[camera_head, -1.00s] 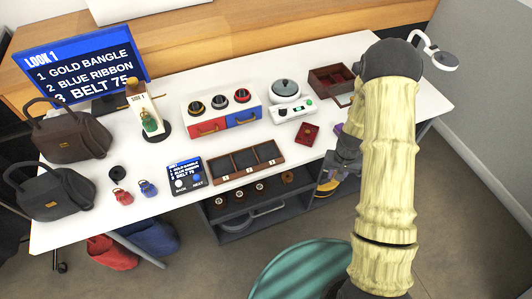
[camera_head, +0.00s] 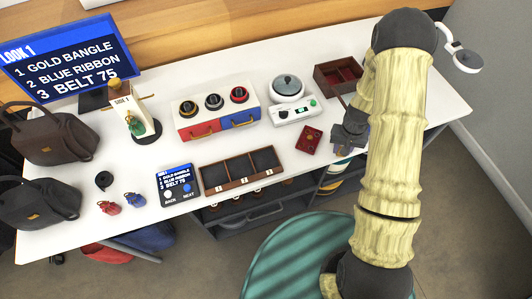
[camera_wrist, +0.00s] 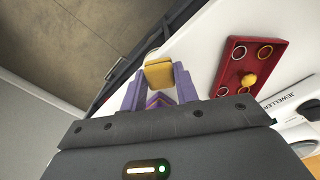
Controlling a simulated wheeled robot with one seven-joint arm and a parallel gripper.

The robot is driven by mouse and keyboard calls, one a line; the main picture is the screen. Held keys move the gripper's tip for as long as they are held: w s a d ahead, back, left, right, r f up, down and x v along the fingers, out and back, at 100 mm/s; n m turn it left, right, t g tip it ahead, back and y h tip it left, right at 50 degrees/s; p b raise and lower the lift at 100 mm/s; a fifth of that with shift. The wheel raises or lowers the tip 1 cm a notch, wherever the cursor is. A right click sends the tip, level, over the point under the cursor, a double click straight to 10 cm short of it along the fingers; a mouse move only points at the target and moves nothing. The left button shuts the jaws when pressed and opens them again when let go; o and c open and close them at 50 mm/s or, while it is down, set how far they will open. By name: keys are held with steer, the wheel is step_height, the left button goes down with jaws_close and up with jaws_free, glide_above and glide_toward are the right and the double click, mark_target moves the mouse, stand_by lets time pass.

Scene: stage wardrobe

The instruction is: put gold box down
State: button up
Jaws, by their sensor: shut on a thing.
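The gold box (camera_wrist: 158,72) shows in the wrist view as a small yellow block between the tips of my gripper's purple fingers (camera_wrist: 160,88). My gripper is shut on it. The box appears near the white table's front edge, and I cannot tell whether it touches the tabletop. In the head view my gripper (camera_head: 347,138) is at the table's front right, just right of the red tray. There the arm and wrist hide the gold box.
The red tray (camera_head: 309,140) with rings and a yellow knob lies close by; it also shows in the wrist view (camera_wrist: 232,76). A white scale (camera_head: 293,110), a dark red open box (camera_head: 338,75) and a three-part wooden tray (camera_head: 240,170) stand around. White table (camera_head: 425,105) is bare at right.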

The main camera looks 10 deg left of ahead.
steer(key=shift+s, duration=0.1)
steer(key=a+r+n, duration=0.1)
steer(key=a, duration=0.3)
steer(key=s+a+r+n+b, duration=0.1)
steer(key=a+r, duration=0.1)
steer(key=a, duration=0.3)
steer(key=a+r+n+b, duration=0.1)
steer(key=a, duration=0.4)
steer(key=shift+s+a+r, duration=0.15)
steer(key=shift+a+r, duration=0.05)
steer(key=s+a+r+n+b, duration=0.1)
steer(key=s+a+r+n, duration=0.2)
steer(key=s+a, duration=0.3)
steer(key=a+r, duration=0.1)
steer(key=a, duration=0.4)
steer(key=shift+a+r, duration=0.15)
steer(key=shift+r, duration=0.2)
glide_above(264, 161)
steer(key=shift+f, duration=3.15)
steer(key=shift+f, duration=1.85)
